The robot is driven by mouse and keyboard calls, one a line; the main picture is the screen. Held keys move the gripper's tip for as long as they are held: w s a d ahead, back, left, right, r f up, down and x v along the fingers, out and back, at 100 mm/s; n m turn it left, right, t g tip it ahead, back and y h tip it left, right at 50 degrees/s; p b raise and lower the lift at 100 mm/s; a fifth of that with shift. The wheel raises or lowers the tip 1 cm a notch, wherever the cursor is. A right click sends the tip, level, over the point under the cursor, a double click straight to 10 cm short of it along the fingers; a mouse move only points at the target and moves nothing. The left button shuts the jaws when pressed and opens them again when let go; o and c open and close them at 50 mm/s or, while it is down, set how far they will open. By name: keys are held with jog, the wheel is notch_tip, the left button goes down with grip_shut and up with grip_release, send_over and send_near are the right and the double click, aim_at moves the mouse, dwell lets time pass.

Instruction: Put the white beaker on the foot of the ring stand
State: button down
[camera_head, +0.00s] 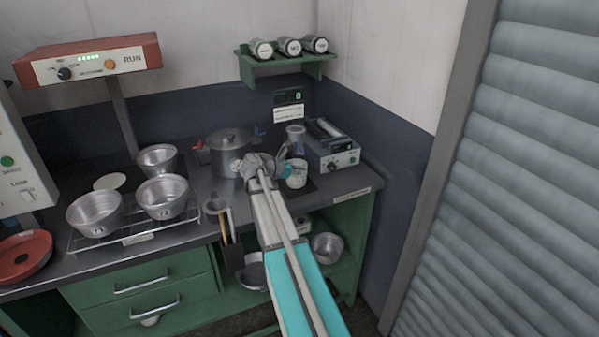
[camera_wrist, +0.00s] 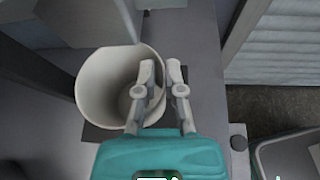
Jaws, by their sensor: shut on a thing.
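The white beaker (camera_head: 297,176) is near the right end of the dark worktop, just left of the grey instrument. In the wrist view the white beaker (camera_wrist: 92,92) is seen from above, open and empty. My gripper (camera_wrist: 164,72) is shut on its right wall, one finger inside the rim and the other outside. In the head view my gripper (camera_head: 285,153) is partly hidden by my arm. A dark flat plate (camera_head: 308,187) shows beneath the beaker; I cannot tell if they touch or if it is the ring stand's foot. No ring stand is clearly visible.
A lidded pot (camera_head: 229,150) stands left of my gripper. The grey instrument (camera_head: 338,150) stands close on the right, with a small metal cup (camera_head: 295,131) behind the beaker. Metal bowls (camera_head: 95,214) sit on a wire rack at left. The right worktop edge is near.

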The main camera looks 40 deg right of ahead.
jog(key=c, duration=0.8)
grip_release()
jog(key=shift+o, duration=0.2)
jog(key=shift+r, duration=0.15)
jog(key=p+v, duration=0.5)
jog(key=v, duration=0.7)
